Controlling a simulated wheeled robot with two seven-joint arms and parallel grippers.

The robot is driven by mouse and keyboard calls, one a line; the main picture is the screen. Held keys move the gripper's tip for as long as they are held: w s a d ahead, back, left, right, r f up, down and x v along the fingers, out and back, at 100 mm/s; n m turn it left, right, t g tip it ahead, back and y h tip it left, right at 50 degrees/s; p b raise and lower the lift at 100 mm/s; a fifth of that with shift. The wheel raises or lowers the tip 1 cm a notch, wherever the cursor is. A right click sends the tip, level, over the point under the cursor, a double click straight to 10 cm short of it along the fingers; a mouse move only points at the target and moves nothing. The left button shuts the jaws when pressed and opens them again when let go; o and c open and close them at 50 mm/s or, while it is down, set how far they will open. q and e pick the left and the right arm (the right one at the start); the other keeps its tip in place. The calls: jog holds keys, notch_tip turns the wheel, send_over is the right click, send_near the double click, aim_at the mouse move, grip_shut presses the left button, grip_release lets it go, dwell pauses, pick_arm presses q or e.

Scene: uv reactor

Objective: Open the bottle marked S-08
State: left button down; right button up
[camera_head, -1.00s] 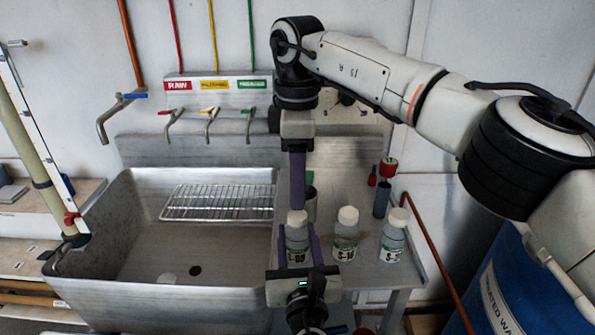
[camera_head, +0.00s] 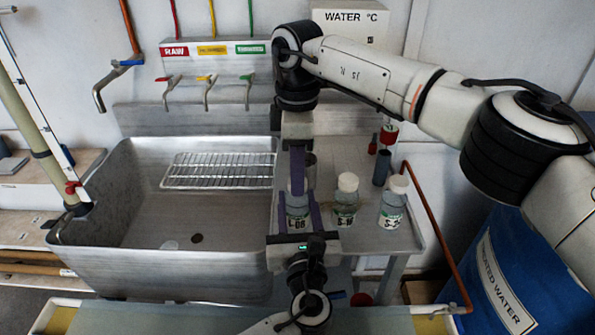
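A small clear bottle (camera_head: 297,217) with a green label stands on the metal counter; the label is partly covered and reads about "-08". My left gripper (camera_head: 299,217) reaches in from below, with one purple finger on each side of the bottle, seemingly touching it. My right gripper (camera_head: 298,188) points straight down over the same bottle. Its fingers are seen edge-on and hide the cap, so I cannot tell whether they grip it.
A metal sink (camera_head: 100,240) with a wire rack (camera_head: 218,170) lies to the left. A dark cylinder (camera_head: 381,168) stands behind the bottles. A copper pipe (camera_head: 428,218) and a blue barrel (camera_head: 500,275) are on the right.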

jog(key=n, duration=0.4)
jog(key=shift+c, duration=0.3)
jog(key=n, duration=1)
jog(key=shift+n, duration=0.4)
jog(key=n, duration=1.5)
jog(key=shift+r, duration=0.1)
jog(key=n, duration=1.2)
jog(key=shift+n, duration=0.4)
jog(key=n, duration=1.1)
jog(key=shift+r, duration=0.25)
